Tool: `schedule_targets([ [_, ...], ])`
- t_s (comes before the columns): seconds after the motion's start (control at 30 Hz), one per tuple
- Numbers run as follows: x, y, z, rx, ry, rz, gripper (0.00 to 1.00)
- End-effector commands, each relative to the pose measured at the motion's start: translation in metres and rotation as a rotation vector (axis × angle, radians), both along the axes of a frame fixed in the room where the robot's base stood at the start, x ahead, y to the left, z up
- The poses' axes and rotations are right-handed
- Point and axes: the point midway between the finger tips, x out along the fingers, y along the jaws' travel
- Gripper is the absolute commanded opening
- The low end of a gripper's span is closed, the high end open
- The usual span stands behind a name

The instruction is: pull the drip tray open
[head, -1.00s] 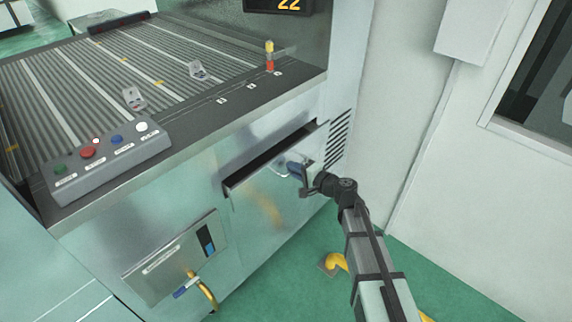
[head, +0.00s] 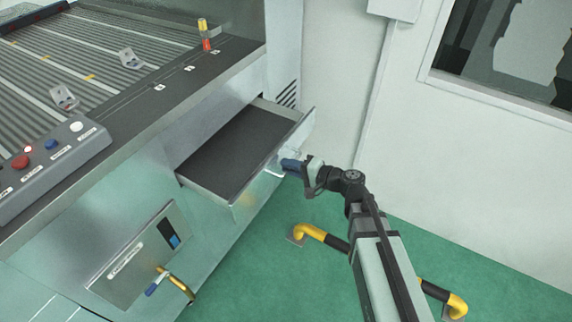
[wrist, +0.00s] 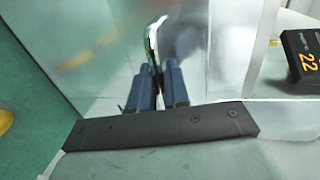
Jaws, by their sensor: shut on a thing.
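The drip tray (head: 232,150) is a metal drawer with a dark inside, standing well out from the machine's front below the conveyor in the head view. Its front panel carries a bent metal handle (head: 272,172). My gripper (head: 287,165) is at the handle, with its blue fingers around it. In the wrist view the two blue fingers of my gripper (wrist: 160,88) are shut on the shiny handle bar (wrist: 152,45). The tray's front panel (wrist: 95,40) fills the upper left there. The back end of the tray is hidden inside the machine.
A control box with coloured buttons (head: 45,165) and small metal castings (head: 130,60) lie on top of the machine. A lower panel (head: 130,260) has a yellow pipe with a blue-handled valve (head: 175,285). A yellow and black floor rail (head: 320,236) stands behind my arm. Green floor is clear in front.

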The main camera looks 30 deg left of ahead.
Motion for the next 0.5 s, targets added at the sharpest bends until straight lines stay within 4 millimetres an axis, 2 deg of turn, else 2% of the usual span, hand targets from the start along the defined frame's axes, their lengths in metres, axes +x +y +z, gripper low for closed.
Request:
schedule_targets([
  [0.2, -0.0008, 0.0004, -0.0002, -0.001, 0.001, 0.003, 0.0],
  [0.23, -0.0008, 0.0004, -0.0002, -0.001, 0.001, 0.003, 0.19],
  [0.37, -0.0005, 0.0005, -0.0001, 0.0, 0.0, 0.002, 0.31],
  [0.5, -0.0003, 0.0005, -0.0001, 0.0, 0.0, 0.002, 0.31],
])
